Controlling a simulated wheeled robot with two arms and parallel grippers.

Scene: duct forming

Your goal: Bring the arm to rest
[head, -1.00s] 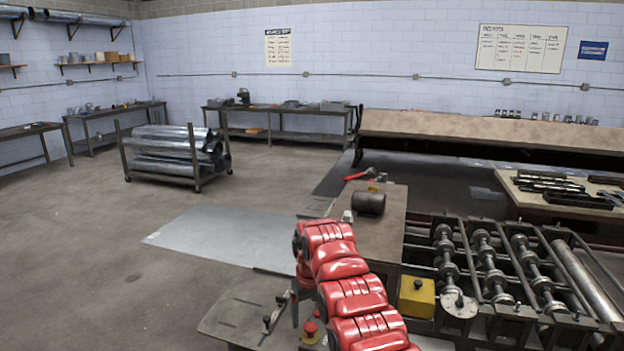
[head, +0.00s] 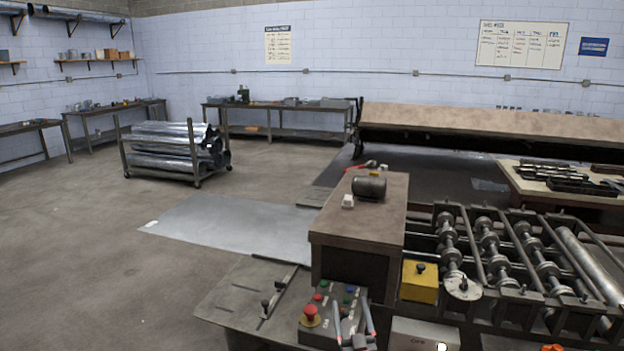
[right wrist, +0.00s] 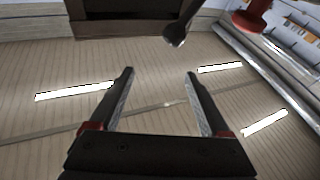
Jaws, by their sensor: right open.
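My right gripper (head: 352,300) shows at the bottom of the head view, with its two grey fingers pointing up in front of the control box (head: 316,322). In the right wrist view the gripper (right wrist: 160,74) is open, with nothing between its fingers. Behind the fingers that view shows a panelled surface with bright light strips, which looks like the ceiling. The red arm no longer spans the bench in the head view. My left gripper is not in view.
The control box has a red button (head: 310,314). Close by are a brown cabinet (head: 358,225) with a dark cylinder (head: 369,187) on top, a yellow box (head: 419,283) and a roller machine (head: 500,260). A flat metal sheet (head: 235,228) lies left.

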